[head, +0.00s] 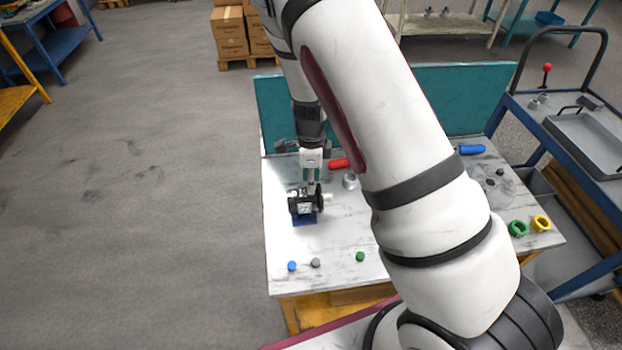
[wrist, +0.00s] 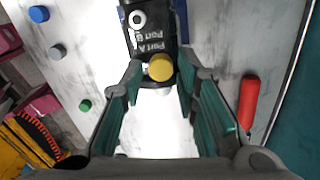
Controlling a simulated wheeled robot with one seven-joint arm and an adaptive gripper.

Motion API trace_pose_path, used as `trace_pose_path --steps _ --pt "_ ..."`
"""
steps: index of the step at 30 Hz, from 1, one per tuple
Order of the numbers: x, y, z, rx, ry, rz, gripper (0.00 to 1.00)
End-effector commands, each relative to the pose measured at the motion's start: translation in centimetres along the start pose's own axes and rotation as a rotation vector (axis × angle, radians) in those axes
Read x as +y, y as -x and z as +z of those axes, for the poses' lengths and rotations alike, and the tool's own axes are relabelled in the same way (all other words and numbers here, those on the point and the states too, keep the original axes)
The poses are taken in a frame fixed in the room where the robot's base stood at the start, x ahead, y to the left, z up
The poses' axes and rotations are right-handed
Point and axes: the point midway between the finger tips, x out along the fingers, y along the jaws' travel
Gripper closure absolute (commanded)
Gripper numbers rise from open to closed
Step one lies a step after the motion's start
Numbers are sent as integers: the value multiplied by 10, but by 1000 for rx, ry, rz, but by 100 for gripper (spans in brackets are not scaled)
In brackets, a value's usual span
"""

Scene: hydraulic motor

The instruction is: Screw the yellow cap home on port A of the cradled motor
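The black motor (head: 300,205) sits in a blue cradle (head: 304,219) on the marble-topped bench. In the wrist view the motor's dark face (wrist: 140,40) carries the labels Port A and Port B. The yellow cap (wrist: 160,67) shows at the motor's near end, beside the labels. I cannot tell how deep it sits on its port. My gripper (wrist: 160,72) points down over the motor with its fingertips on either side of the cap. Narrow gaps show between cap and pads, so the fingers look open. In the head view my gripper (head: 312,184) hides the cap.
Blue (head: 292,266), grey (head: 315,263) and green (head: 360,256) caps stand at the bench's front. A red-handled tool (head: 339,164) lies behind the motor. Green (head: 518,229) and yellow (head: 541,223) rings lie at the right. A teal panel (head: 470,90) closes the back.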

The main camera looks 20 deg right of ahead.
Motion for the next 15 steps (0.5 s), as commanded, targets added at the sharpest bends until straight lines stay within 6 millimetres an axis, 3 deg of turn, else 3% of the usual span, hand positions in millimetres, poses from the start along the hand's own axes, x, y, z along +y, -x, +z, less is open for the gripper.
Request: trace_pose_path --steps 5,15 --pt "-1 1 0 0 57 0 72" --pt "-1 1 -1 10 646 -1 72"
